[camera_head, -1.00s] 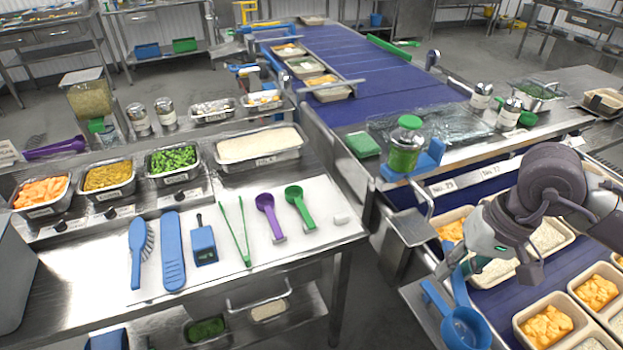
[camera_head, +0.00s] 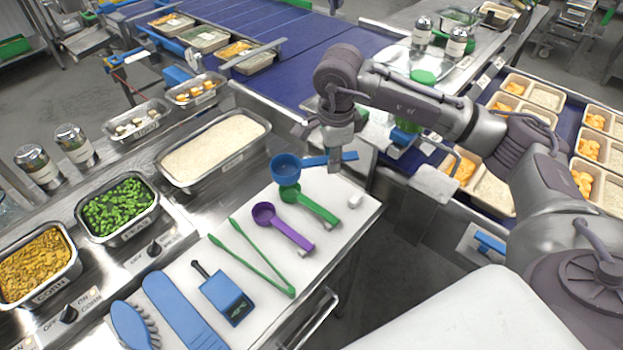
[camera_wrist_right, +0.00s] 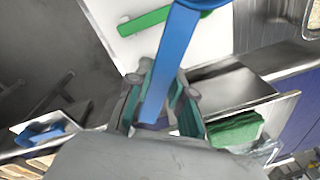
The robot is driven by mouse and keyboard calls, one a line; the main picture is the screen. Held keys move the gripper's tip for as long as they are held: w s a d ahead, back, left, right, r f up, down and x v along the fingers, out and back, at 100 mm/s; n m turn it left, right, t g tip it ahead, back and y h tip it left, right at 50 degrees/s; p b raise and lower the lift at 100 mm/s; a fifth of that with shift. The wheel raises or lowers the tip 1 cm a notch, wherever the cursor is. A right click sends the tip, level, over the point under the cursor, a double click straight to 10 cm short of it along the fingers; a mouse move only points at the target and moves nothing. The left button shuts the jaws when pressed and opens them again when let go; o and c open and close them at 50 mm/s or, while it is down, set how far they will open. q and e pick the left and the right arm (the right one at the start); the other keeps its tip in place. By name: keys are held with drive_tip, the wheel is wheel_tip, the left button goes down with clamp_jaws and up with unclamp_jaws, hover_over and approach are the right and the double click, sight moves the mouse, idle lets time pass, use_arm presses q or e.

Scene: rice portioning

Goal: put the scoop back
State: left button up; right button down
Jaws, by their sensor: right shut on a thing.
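The blue scoop (camera_head: 286,168) has its round cup just beyond the green scoop (camera_head: 309,203), over the far end of the white board (camera_head: 352,217). My right gripper (camera_head: 338,165) is shut on the blue scoop's handle. In the right wrist view the blue handle (camera_wrist_right: 172,65) runs between the fingers of the gripper (camera_wrist_right: 160,112). I cannot tell whether the cup touches the board. A purple scoop (camera_head: 284,226) lies beside the green one. My left gripper is not in view.
Green tongs (camera_head: 252,262), a small blue device (camera_head: 226,296) and a blue brush (camera_head: 132,324) lie on the board. A rice pan (camera_head: 214,149) stands just behind. Portion trays (camera_head: 495,193) stand at the right.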

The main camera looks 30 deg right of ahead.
drive_tip(key=w+d+f+m+g, duration=0.1)
drive_tip(key=w+d+f+m, duration=0.2)
drive_tip(key=m, duration=0.8)
hover_over(342, 195)
wheel_tip(342, 195, down, 6)
drive_tip(key=shift+f+p, duration=0.2)
drive_tip(key=shift+p, duration=0.15)
wheel_tip(342, 195, down, 4)
drive_tip(key=shift+f+p, duration=0.15)
drive_tip(key=shift+p, duration=0.4)
drive_tip(key=shift+f+b, duration=0.3)
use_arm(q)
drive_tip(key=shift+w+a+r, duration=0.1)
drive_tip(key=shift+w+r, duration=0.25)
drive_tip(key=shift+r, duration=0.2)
use_arm(e)
drive_tip(key=c, duration=1)
unclamp_jaws()
drive_tip(key=shift+c, duration=0.2)
